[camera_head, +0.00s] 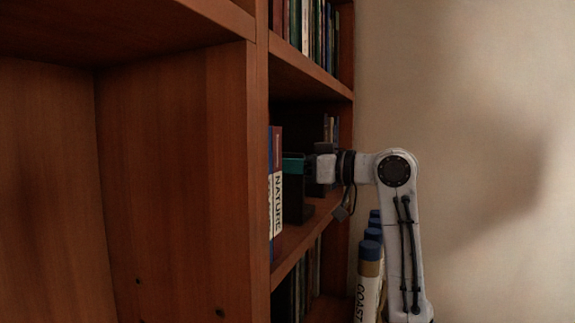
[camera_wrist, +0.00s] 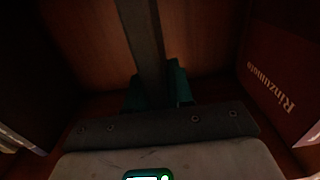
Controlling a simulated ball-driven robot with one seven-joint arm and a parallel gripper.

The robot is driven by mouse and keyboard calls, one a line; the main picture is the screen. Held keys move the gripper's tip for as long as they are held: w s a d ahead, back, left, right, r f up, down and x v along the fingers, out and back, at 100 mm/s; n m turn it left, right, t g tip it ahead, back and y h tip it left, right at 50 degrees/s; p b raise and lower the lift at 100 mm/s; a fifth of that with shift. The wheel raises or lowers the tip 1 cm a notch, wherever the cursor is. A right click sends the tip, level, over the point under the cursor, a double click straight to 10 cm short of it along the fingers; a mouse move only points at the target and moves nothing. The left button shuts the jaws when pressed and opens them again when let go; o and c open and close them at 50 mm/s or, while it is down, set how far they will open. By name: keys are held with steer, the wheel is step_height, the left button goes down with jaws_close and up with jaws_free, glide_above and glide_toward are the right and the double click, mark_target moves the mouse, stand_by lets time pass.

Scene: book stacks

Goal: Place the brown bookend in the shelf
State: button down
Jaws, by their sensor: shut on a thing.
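The bookend (camera_head: 294,203) looks dark, almost black, in the head view. It is inside the middle compartment of the wooden shelf (camera_head: 258,190), just right of the white-and-blue books. My gripper (camera_head: 293,165) reaches in from the right, its teal fingers at the bookend's upper part. In the wrist view the bookend is a dark upright plate (camera_wrist: 143,40) between the teal fingers of my gripper (camera_wrist: 158,88), which is shut on it. The bookend's lower end is hidden there, and I cannot tell whether it touches the shelf board.
Books including "NATURE" (camera_head: 277,185) stand left of the bookend; darker books (camera_head: 331,130) stand deeper in. A red-brown book (camera_wrist: 285,75) is at the right in the wrist view. Blue-capped rolls (camera_head: 369,270) stand below my arm. The left compartment (camera_head: 170,180) is empty.

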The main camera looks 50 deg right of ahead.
steer(key=c, duration=1.4)
jaws_free()
steer(key=shift+f, duration=0.1)
steer(key=shift+c, duration=0.2)
steer(key=o, duration=0.4)
steer(key=shift+o, duration=0.2)
steer(key=b+v, duration=0.1)
steer(key=v, duration=1.1)
